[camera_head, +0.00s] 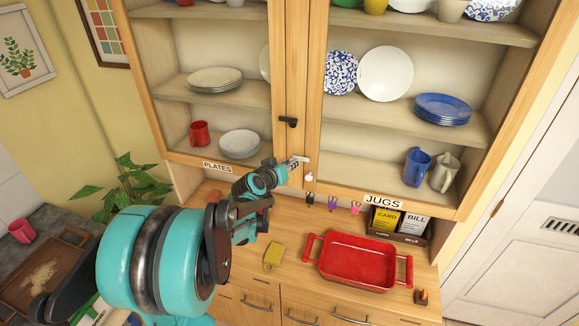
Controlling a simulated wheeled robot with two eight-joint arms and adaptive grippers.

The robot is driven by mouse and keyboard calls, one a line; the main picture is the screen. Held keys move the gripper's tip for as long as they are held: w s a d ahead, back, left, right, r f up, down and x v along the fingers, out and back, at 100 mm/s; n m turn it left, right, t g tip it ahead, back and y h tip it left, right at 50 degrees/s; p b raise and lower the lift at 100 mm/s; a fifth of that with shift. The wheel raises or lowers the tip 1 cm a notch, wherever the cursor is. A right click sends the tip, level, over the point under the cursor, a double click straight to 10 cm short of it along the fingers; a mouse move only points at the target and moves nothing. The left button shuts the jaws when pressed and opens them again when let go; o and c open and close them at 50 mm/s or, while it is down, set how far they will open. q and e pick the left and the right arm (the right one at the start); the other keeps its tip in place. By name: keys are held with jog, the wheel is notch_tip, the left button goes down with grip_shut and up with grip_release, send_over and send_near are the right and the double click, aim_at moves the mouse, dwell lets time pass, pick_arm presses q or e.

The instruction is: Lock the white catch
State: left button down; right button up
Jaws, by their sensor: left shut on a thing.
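The white catch (301,159) is a small pale lever low on the wooden frame where the two cupboard doors meet. My left gripper (291,164) comes in from the lower left and is shut on the white catch, with its fingertips partly hiding it. The catch looks nearly level, though its exact angle is too small to tell. A black catch (288,121) sits higher on the same frame, clear of the gripper. My right gripper is out of view.
Under the cupboard hang several small coloured things, including a purple one (332,203). A red tray (357,262), a yellow block (273,256) and a card box (399,222) stand on the wooden counter. Jugs and plates fill the shelves.

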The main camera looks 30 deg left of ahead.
pick_arm(q)
jog(key=c, duration=1.4)
grip_release()
jog(key=v, duration=1.2)
jog(key=s+d+f+m+g+h+b, duration=0.1)
jog(key=s+d+f+m+g+b, duration=0.15)
jog(key=d+f+b, duration=0.55)
jog(key=s+d+f+m+g+h+b, duration=0.1)
jog(key=s+d+f+b, duration=0.3)
jog(key=d+f+b, duration=0.45)
jog(key=s+d+f+m+g+b, duration=0.1)
jog(key=s+f+b, duration=0.3)
jog(key=f, duration=0.4)
jog(key=s+d+f+g+b, duration=0.2)
jog(key=s+f, duration=0.4)
jog(key=f, duration=0.3)
jog(key=shift+d+f+m+y+b, duration=0.3)
jog(key=shift+d+b, duration=0.2)
jog(key=shift+b, duration=0.7)
